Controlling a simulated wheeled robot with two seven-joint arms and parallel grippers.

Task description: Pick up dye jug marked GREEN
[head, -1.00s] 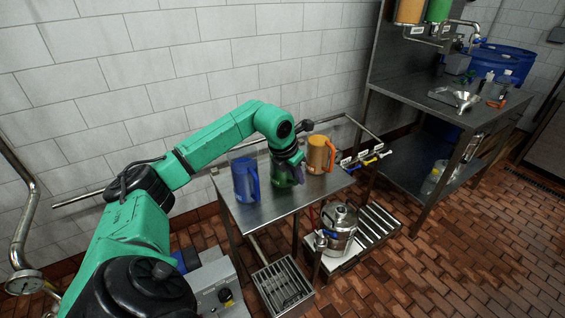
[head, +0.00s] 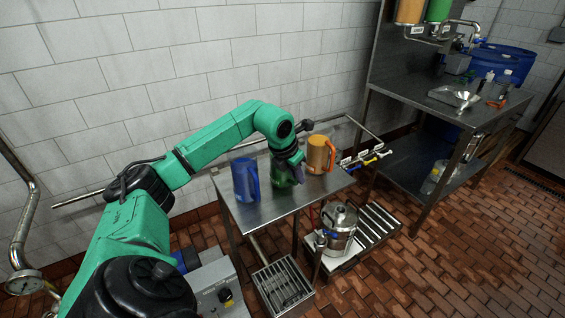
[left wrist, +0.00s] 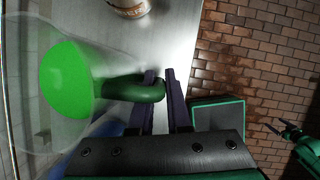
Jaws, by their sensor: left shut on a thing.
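The green jug (head: 281,174) stands on the steel table between the blue jug and the orange jug, partly hidden behind my left gripper. In the left wrist view, bright green liquid (left wrist: 66,80) shows inside its clear round mouth, and its dark green handle (left wrist: 125,88) reaches between my fingers. My left gripper (head: 297,168) is shut on that handle; the fingers also show in the left wrist view (left wrist: 160,90). No marking on the jug can be read.
The blue jug (head: 244,180) stands close to the left and the orange jug (head: 318,154) close to the right on the steel table (head: 265,212). A steel pot (head: 340,228) stands below. A tiled wall (head: 200,60) is behind. The table's front part is clear.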

